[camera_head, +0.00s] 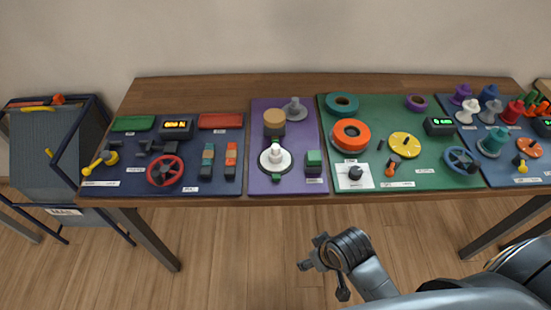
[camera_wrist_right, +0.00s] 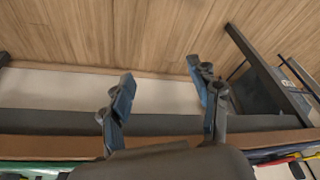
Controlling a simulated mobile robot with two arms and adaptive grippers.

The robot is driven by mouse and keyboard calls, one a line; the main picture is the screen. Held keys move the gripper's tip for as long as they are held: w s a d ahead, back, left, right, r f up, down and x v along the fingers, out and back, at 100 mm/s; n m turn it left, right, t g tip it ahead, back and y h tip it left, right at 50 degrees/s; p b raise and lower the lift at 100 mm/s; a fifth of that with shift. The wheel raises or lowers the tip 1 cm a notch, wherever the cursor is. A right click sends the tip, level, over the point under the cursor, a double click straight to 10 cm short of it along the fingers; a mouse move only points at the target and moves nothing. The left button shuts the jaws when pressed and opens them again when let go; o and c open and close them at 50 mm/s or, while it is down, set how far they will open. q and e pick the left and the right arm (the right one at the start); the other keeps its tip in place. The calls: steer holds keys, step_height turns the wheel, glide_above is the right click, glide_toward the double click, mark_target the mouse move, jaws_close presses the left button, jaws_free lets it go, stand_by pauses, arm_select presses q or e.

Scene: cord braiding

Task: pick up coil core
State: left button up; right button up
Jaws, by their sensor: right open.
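I cannot tell for certain which thing is the coil core, as the labels are too small to read. My right gripper (camera_head: 318,260) is in front of the table, over the floor, apart from all of these. In the right wrist view its blue-grey fingers (camera_wrist_right: 160,78) are spread and empty. My left gripper is not in view.
The wooden table (camera_head: 210,90) also holds a purple mat (camera_head: 258,150) with a white disc, a left blue mat (camera_head: 215,188) with a red wheel, and a right mat with several coloured spools. A dark-framed rack (camera_head: 45,160) stands left. Floor in front is clear.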

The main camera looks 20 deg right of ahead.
steer(key=w+a+r+n+y, duration=0.1)
steer(key=w+r+n, duration=0.1)
steer(key=w, duration=0.3)
steer(key=w+a+r+n, duration=0.1)
steer(key=w+r+n, duration=0.1)
steer(key=w+r, duration=0.2)
steer(key=w+a+r+n+y, duration=0.1)
steer(key=w+a+r+n, duration=0.1)
steer(key=w+r, duration=0.2)
steer(key=shift+w+r+y+b, duration=0.2)
steer(key=shift+w+y+b, duration=0.15)
steer(key=shift+w, duration=0.45)
steer(key=n+g, duration=0.1)
steer(key=n, duration=0.1)
glide_toward(278, 147)
steer(key=x, duration=0.6)
steer(key=shift+a+f+p, duration=0.1)
steer(key=shift+a+p, duration=0.15)
steer(key=shift+p, duration=0.05)
steer(key=p+x, duration=0.1)
steer(key=x, duration=0.4)
steer(key=shift+w+d+f, duration=0.1)
steer(key=shift+w+f, duration=0.05)
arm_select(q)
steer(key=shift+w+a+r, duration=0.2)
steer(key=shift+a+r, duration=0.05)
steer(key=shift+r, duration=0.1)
arm_select(e)
steer(key=c, duration=1.2)
steer(key=shift+o, duration=0.2)
